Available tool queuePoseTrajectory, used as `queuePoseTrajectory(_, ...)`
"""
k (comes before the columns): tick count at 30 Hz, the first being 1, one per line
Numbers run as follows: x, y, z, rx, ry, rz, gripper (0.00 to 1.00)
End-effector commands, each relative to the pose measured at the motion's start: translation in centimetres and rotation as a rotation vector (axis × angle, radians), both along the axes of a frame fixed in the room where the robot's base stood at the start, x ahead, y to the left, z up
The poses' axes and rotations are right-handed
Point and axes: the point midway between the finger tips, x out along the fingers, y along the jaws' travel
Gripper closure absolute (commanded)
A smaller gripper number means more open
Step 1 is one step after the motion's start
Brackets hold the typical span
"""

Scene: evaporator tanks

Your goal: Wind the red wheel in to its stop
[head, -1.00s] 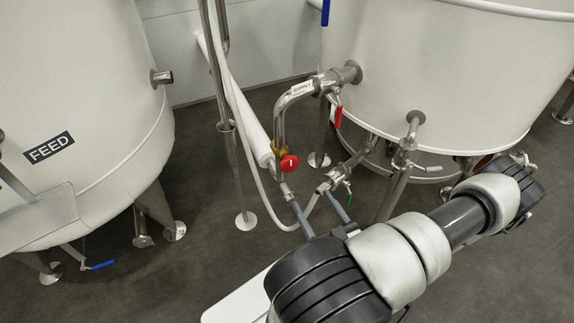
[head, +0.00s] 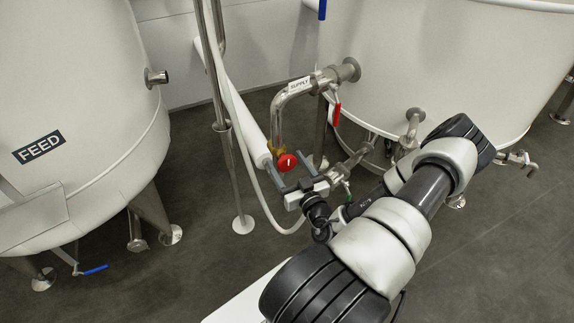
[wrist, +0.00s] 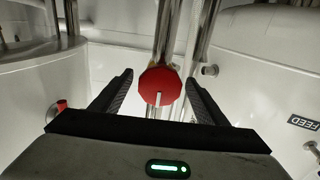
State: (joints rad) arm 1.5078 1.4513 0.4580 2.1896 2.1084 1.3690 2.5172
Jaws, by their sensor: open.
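The red wheel (head: 287,162) is a small round knob with a white mark, on a brass fitting at the lower end of the bent SUPPLY pipe (head: 278,120). In the wrist view the red wheel (wrist: 160,86) shows as a many-sided disc between my two fingers, its white mark pointing down. My gripper (head: 288,166) is open, with one finger on each side of the wheel. In the wrist view my gripper (wrist: 159,77) shows a gap between each finger and the wheel. The wheel's back and stem are hidden.
A red lever (head: 337,114) hangs on the pipe beside the right tank (head: 430,70). A green-handled valve (head: 348,197) is right of my gripper. A white hose (head: 262,195) and steel post (head: 226,150) stand left. The FEED tank (head: 80,100) is farther left.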

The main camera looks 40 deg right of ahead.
Motion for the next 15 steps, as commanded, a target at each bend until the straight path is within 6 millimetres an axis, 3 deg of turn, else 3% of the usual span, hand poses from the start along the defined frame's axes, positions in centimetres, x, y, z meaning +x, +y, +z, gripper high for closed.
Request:
queuePoseTrajectory(8, 0.18, -0.05, 0.03, 0.0, 0.0, 0.0, 0.32)
queuePoseTrajectory(15, 0.15, -0.05, 0.01, -0.001, 0.0, 0.0, 0.71)
